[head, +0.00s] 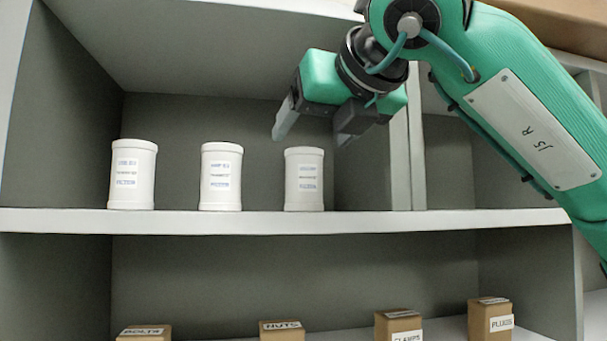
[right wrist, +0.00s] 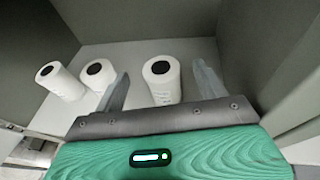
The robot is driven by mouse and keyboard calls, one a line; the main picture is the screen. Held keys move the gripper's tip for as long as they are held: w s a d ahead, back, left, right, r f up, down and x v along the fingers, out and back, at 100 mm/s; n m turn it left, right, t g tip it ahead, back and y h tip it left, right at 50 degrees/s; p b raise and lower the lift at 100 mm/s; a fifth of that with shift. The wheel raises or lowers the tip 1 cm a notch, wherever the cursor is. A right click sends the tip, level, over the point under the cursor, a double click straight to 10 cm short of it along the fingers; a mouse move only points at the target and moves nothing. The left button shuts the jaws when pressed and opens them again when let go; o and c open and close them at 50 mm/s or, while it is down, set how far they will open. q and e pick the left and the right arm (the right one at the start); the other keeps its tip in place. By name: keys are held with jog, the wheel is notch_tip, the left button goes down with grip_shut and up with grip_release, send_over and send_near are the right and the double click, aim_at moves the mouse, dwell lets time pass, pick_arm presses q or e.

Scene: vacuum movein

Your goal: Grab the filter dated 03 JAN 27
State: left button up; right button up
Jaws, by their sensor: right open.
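Three white cylindrical filters stand upright on the shelf: a left one (head: 133,175), a middle one (head: 221,177) and a right one (head: 304,180). Each has a printed label, but the dates are too small to read. My right gripper (head: 312,132) is open and empty, above and near the right filter in the head view. In the right wrist view the right filter (right wrist: 162,82) shows between the two open fingers (right wrist: 160,88), apart from both. My left gripper is not in view.
The white shelf board (head: 260,222) bears the filters. A vertical divider (head: 408,165) stands right of the right filter. Boxes labelled bolts (head: 144,333), nuts (head: 282,331), clamps (head: 398,326) and plugs (head: 490,320) sit on the lower shelf.

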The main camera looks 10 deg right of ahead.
aim_at(304, 153)
jog(key=p+x, duration=0.1)
jog(key=x, duration=0.1)
jog(key=f+p+x, duration=0.1)
jog(key=x, duration=0.2)
jog(key=shift+d+p, duration=0.1)
jog(key=shift+p, duration=0.25)
jog(key=shift+s, duration=0.15)
jog(key=c, duration=1.1)
jog(key=shift+c, duration=0.2)
